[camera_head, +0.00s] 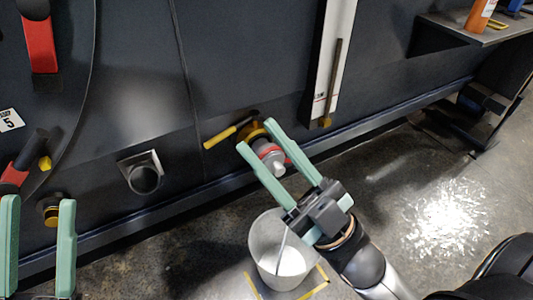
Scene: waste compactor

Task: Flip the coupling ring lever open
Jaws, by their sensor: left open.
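A pipe coupling with a brass ring (252,131), a red band and a grey end (274,161) sticks out low from the dark compactor wall. A yellow lever (220,138) with a dark far end slants beside the ring, on its left. My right gripper (257,135) is open, its green fingers on either side of the coupling. I cannot tell whether they touch it; the fingers hide part of the ring. My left gripper (38,203) is open at the lower left, its fingers either side of a brass fitting (48,208) on the wall, apparently in front of it.
A clear bucket (278,258) stands on the floor below the coupling, partly behind my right wrist. A round dark pipe stub (144,177) juts from the wall between the grippers. A red-handled lever (14,176) is at the far left. A shelf (470,28) is upper right.

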